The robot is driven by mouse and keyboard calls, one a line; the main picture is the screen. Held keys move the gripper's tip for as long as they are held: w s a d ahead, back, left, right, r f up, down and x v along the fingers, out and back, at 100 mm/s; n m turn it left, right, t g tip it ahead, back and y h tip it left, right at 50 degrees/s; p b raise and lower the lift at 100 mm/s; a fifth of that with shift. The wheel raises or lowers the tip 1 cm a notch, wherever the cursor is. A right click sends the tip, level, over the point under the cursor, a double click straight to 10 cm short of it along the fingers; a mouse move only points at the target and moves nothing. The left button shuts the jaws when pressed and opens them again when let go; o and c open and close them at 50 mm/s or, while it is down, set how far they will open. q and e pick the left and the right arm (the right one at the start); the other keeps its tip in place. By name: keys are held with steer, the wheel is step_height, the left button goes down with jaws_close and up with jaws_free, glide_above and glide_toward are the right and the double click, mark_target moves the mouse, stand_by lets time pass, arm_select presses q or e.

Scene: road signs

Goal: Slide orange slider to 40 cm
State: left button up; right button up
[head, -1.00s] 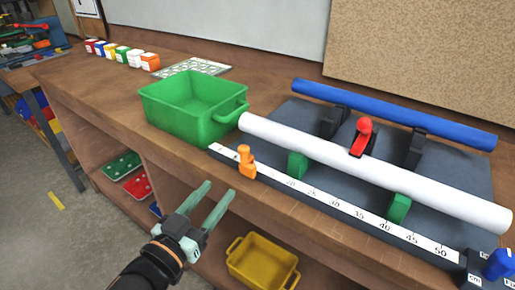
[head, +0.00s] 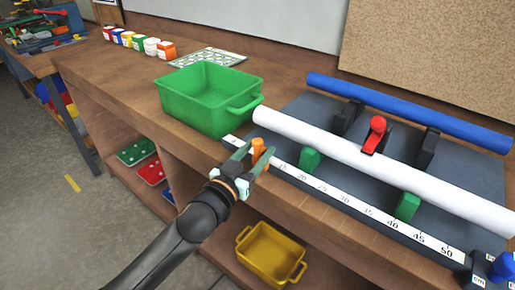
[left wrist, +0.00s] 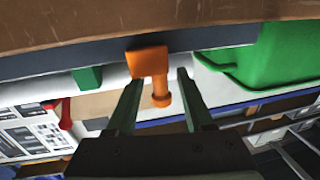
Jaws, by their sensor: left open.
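The orange slider (head: 259,149) stands upright at the left part of the white ruler scale (head: 345,200), just left of the 15 mark. The 40 mark (head: 394,227) is further right along the same rail. My left gripper (head: 257,155) is open at the slider, with its fingers on either side of it. In the left wrist view the slider (left wrist: 149,62) appears between the two open fingertips (left wrist: 157,80). I cannot tell whether a finger touches it. My right gripper is not in view.
A green bin (head: 205,100) stands left of the rail. A white tube (head: 400,170) and a blue tube (head: 410,112) lie on supports behind the scale, with a red clamp (head: 376,134). A yellow bin (head: 270,255) sits on the shelf below. Small coloured boxes (head: 140,42) stand far left.

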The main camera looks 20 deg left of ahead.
arm_select(q)
steer(key=shift+w, duration=0.25)
jaws_close()
stand_by(0.3)
stand_by(0.9)
